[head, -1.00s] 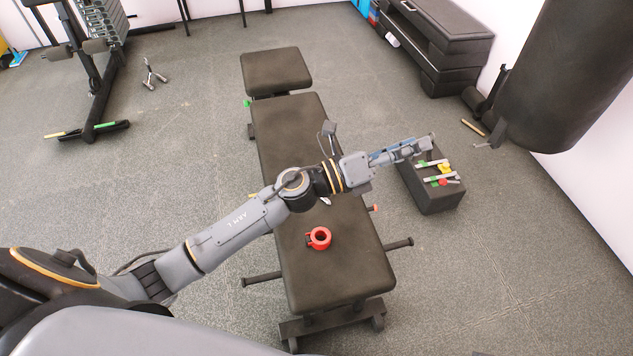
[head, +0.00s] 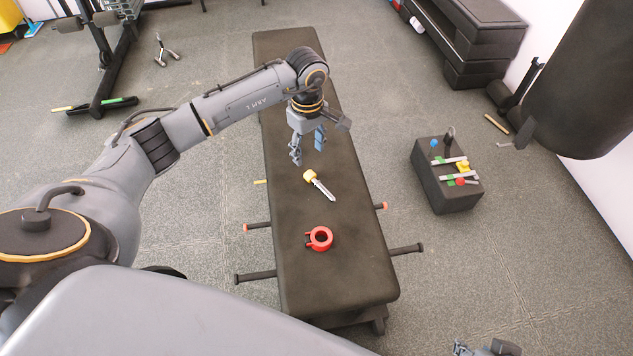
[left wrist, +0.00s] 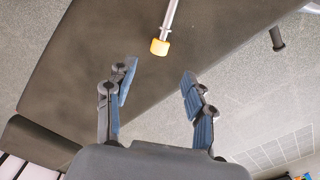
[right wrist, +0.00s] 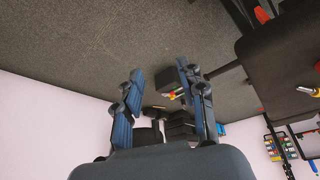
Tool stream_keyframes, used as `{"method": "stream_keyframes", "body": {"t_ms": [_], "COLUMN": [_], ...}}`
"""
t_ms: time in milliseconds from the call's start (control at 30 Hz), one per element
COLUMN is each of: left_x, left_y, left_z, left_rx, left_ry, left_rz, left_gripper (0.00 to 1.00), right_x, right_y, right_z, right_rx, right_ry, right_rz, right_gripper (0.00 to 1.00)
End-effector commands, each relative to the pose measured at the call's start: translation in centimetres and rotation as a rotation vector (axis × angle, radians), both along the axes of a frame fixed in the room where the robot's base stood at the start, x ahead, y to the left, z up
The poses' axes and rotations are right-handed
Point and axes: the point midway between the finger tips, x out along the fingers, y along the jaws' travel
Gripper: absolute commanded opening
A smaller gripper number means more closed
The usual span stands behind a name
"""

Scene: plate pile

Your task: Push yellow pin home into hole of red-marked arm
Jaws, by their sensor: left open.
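The yellow pin (head: 323,188), a grey shaft with a yellow head, lies on the black bench pad. In the left wrist view its yellow head (left wrist: 159,47) is ahead of the fingers. My left gripper (head: 308,152) points down above the bench, open and empty, just behind the pin's yellow head. Red-tipped arms stick out at the bench's left side (head: 257,226) and right side (head: 381,206); I cannot make out a hole in either. My right gripper (right wrist: 160,78) is open and empty, and shows only partly at the head view's bottom edge.
A red ring-shaped collar (head: 319,239) lies on the bench pad (head: 345,275) in front of the pin. Black bars (head: 406,249) jut from the bench sides. A black box (head: 445,190) with coloured handles stands on the floor to the right. Floor between is free.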

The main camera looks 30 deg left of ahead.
Motion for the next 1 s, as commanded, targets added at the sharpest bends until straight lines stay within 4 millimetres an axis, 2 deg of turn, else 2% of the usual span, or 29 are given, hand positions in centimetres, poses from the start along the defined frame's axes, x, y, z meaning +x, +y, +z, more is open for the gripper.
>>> {"method": "stream_keyframes", "body": {"t_ms": [33,200,467,800,1000], "left_x": [-0.1,0.0,0.0,0.0,0.0], "left_y": [0.0,-0.1,-0.1,-0.1,-0.1], "left_z": [-1.3,-3.5,-4.9,-8.9,-9.3], "left_rx": [-0.001,-0.003,-0.004,-0.005,-0.004], "left_ry": [0.004,0.001,0.001,0.0,-0.001], "left_rz": [0.002,0.0,0.002,0.002,0.0], "left_gripper": [0.54,0.54,0.54,0.54,0.54], "right_x": [1.0,3.4,5.0,9.4,10.0], "right_y": [0.3,1.1,1.6,3.2,3.4], "right_z": [0.0,0.9,1.6,4.7,5.4], "right_rx": [0.009,0.034,0.052,0.109,0.118], "right_ry": [-0.043,-0.16,-0.244,-0.507,-0.548], "right_rz": [0.003,0.013,0.02,0.038,0.042], "right_gripper": [0.4,0.4,0.4,0.4,0.4]}}
